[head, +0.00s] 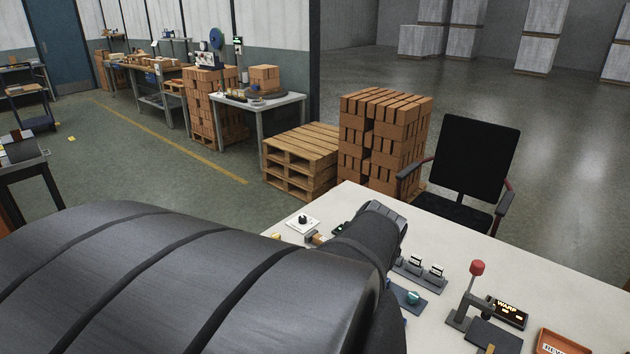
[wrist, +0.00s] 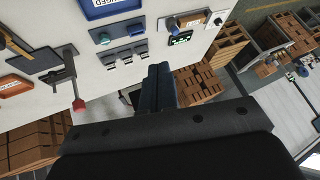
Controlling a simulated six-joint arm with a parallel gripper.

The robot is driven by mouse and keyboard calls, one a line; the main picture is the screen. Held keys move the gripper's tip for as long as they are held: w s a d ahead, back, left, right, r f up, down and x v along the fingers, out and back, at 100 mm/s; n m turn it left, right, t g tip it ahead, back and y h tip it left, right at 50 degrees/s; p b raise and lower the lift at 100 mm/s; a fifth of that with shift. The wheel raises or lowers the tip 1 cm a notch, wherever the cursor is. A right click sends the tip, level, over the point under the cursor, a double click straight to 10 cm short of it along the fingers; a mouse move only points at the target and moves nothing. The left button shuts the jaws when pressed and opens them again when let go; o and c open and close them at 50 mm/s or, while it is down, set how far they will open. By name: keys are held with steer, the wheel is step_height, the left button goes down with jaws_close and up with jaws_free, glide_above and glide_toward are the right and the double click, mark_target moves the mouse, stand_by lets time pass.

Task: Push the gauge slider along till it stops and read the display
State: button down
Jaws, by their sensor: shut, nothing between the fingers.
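The gauge (wrist: 190,22) is near the top of the wrist view, a grey bar with a tan block on it. Its small dark display (wrist: 180,39) is lit green, but the characters are too small to read. In the head view the gauge (head: 318,239) is partly hidden by my arm, and little of the display (head: 341,228) shows. My gripper (wrist: 160,73) is shut and empty, with its dark fingers together in the wrist view. The fingertips appear below and left of the display in that view, apart from it. The exact height over the table cannot be told.
A chair (head: 478,165) and brick stack (head: 385,140) stand beyond.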

steer(key=w+d+f+m, duration=0.1)
steer(key=w+d+f, duration=0.1)
steer(key=w+f, duration=0.6)
steer(key=w+d+f+m, duration=0.1)
steer(key=w+d+f, duration=0.1)
steer(key=w+f, duration=0.7)
steer(key=w+d+f+m, duration=0.2)
steer(key=w+d+f, duration=0.1)
steer(key=w+f, duration=0.6)
steer(key=shift+w+f, duration=0.15)
steer(key=shift+f, duration=0.05)
steer(key=shift+w+a, duration=0.45)
steer(key=shift+w, duration=0.25)
steer(key=shift+w+a, duration=0.45)
steer(key=shift+w, duration=0.25)
